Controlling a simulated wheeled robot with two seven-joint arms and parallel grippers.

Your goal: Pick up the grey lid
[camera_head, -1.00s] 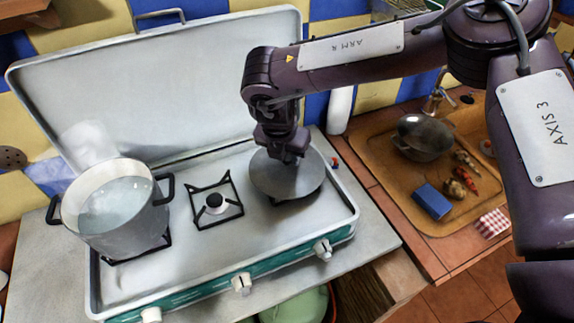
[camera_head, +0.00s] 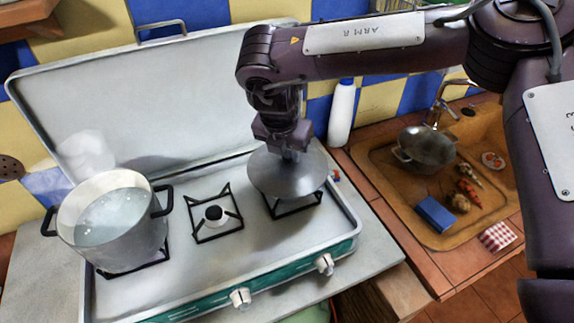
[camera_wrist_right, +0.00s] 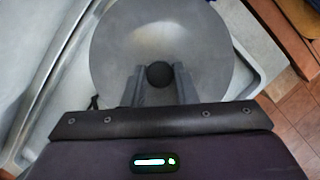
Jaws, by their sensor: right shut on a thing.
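The grey lid (camera_head: 285,180) is a round metal disc with a black knob (camera_wrist_right: 159,75). My right gripper (camera_head: 285,145) is above it, with its fingers shut on the knob. In the head view the lid hangs a little above the right burner (camera_head: 294,205), whose black grate shows below it. In the right wrist view the lid (camera_wrist_right: 195,50) fills the space ahead of the fingers. The gripper hides the knob in the head view. My left gripper is not in view.
A steaming pot (camera_head: 112,215) of water stands on the left burner. The middle burner (camera_head: 215,214) is empty. The raised stove cover (camera_head: 160,95) stands behind. A white bottle (camera_head: 341,112) is behind the stove's right end. The sink (camera_head: 440,235) at right holds a pan (camera_head: 427,146) and a blue sponge (camera_head: 434,214).

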